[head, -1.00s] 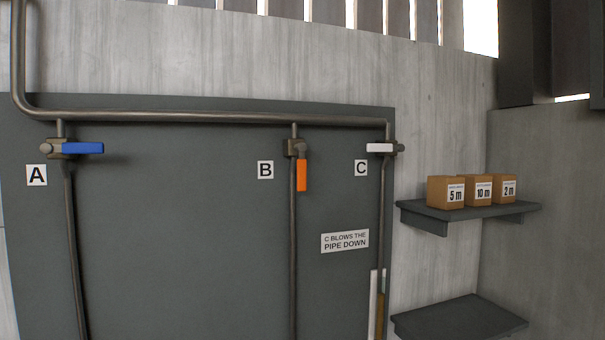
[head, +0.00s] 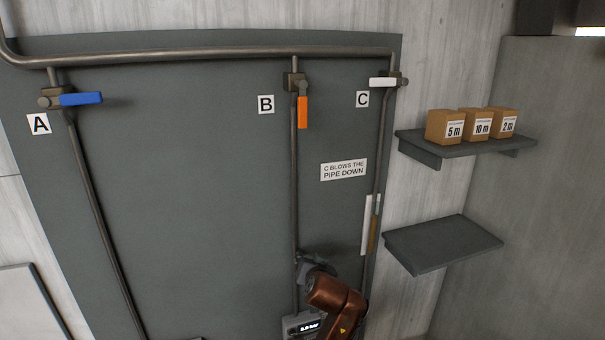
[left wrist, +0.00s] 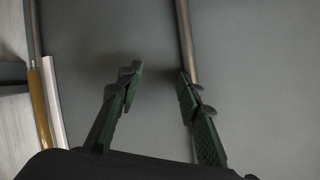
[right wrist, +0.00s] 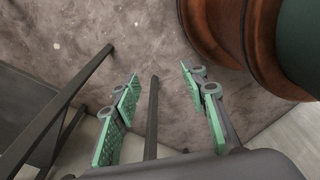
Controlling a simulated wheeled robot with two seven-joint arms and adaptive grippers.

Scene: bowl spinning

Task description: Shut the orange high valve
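The orange valve handle (head: 303,112) hangs straight down beside the vertical pipe at label B (head: 266,104), roughly parallel to that pipe. Its grey valve body (head: 294,83) sits just below the horizontal pipe. My left gripper (head: 316,264) is low by the same pipe, well below the orange handle, partly hidden by its copper arm. In the left wrist view its fingers (left wrist: 160,78) are apart and empty, with a pipe (left wrist: 186,40) at the right finger. My right gripper (right wrist: 162,82) is open and empty above the floor, outside the head view.
A blue handle (head: 81,99) at A and a white handle (head: 382,82) at C lie sideways. A sign (head: 343,170) and an amber sight tube (head: 374,228) are near pipe C. A readout box (head: 302,326) is low. Shelves stand right, the upper (head: 466,148) with boxes.

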